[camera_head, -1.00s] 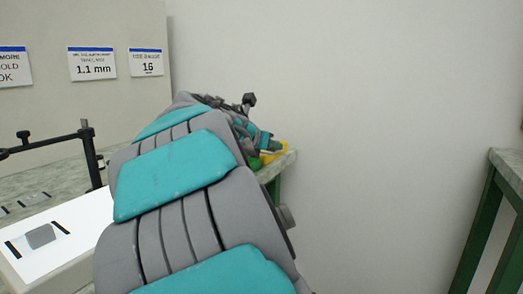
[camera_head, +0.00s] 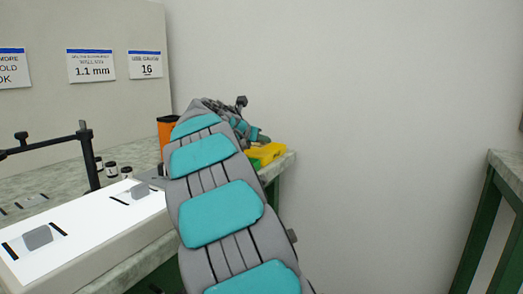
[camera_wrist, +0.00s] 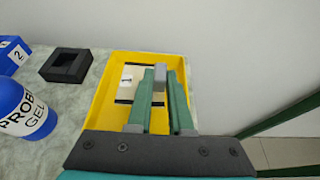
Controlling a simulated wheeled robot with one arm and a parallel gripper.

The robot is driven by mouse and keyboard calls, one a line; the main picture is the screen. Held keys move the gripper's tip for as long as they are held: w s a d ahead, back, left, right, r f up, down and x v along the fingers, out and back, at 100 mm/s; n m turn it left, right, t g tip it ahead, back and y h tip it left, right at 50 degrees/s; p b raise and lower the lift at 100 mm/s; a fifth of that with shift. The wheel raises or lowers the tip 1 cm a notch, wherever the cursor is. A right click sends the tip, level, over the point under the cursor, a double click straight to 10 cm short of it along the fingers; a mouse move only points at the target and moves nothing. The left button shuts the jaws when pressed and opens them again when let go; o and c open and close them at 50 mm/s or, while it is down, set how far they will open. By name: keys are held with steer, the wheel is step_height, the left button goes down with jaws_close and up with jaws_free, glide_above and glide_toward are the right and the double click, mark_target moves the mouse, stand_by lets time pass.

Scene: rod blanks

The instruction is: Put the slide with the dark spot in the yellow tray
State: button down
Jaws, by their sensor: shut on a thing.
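My gripper (camera_wrist: 161,72) is shut on a small grey slide (camera_wrist: 160,78), held at the fingertips over the yellow tray (camera_wrist: 113,120). The slide appears edge-on and I cannot see a dark spot on it. I cannot tell whether it touches the tray. In the head view the yellow tray (camera_head: 268,152) shows at the far table corner, partly behind my arm. Two other grey slides, one near (camera_head: 38,237) and one farther (camera_head: 140,191), lie on the white panel (camera_head: 90,222); no spot is clear on them.
A white patch with black marks (camera_wrist: 127,78) lies inside the tray. Left of the tray are a black square holder (camera_wrist: 66,65), a blue probe gel bottle (camera_wrist: 25,108) and a blue box (camera_wrist: 11,55). A wall stands close on the right. A black stand (camera_head: 88,155) rises behind the panel.

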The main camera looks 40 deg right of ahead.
mark_target(261, 146)
steer(key=shift+f+b, duration=0.3)
steer(key=shift+f, duration=1.25)
steer(key=shift+f, duration=0.1)
steer(key=c, duration=0.8)
jaws_free()
steer(key=shift+f, duration=0.1)
steer(key=v, duration=1.2)
steer(key=shift+p, duration=0.4)
